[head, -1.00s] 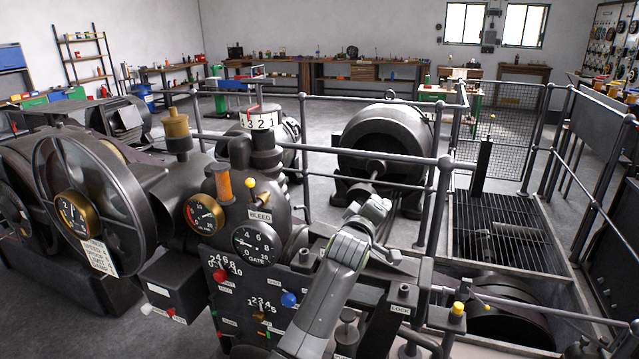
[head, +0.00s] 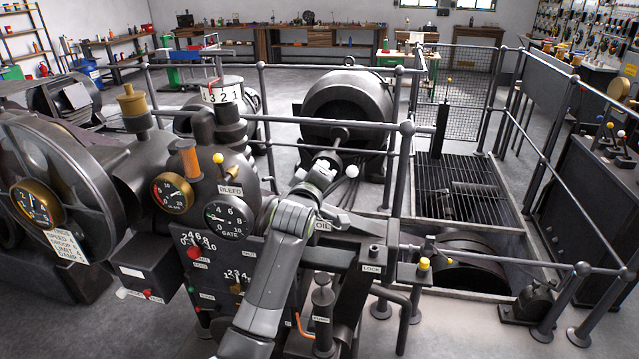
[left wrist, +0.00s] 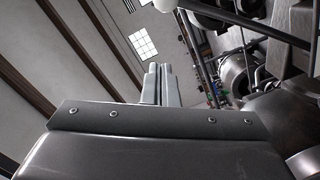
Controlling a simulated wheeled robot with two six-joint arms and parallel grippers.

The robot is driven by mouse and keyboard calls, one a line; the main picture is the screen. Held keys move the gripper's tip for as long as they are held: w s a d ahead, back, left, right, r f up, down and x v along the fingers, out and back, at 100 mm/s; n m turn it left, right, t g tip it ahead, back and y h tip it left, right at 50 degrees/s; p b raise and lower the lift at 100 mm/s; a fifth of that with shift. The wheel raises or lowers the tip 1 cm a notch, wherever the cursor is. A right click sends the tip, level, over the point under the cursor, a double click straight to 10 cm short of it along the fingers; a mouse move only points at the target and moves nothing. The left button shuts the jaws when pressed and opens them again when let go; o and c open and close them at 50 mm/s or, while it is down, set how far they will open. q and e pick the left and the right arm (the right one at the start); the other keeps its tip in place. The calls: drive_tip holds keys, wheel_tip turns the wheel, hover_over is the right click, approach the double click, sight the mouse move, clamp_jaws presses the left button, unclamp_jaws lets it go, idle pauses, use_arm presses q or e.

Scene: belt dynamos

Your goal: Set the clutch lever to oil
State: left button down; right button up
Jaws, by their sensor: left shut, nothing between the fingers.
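A white ball knob (head: 352,171) shows just right of my left gripper in the head view. It looks like the end of a lever, but its rod is mostly hidden behind my gripper and arm. A plate marked OIL (head: 323,226) sits just below it, beside my arm, and a plate marked LOCK (head: 371,268) is lower right. My left gripper (head: 325,164) is shut and empty, close to the knob in the picture; I cannot tell whether they touch. Its closed fingers also show in the left wrist view (left wrist: 158,84). My right gripper is out of view.
A black panel with gauges and small coloured knobs (head: 193,252) stands left of my arm. A grey guard rail (head: 406,128) runs behind, before a large dynamo (head: 346,103). A yellow-topped post (head: 424,265) stands right of the LOCK plate, near a floor grating (head: 465,190).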

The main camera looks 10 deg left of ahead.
use_arm(q)
drive_tip(key=s+b, duration=0.1)
drive_tip(key=s, duration=0.6)
drive_tip(key=shift+b, duration=0.4)
drive_tip(key=shift+r, duration=0.1)
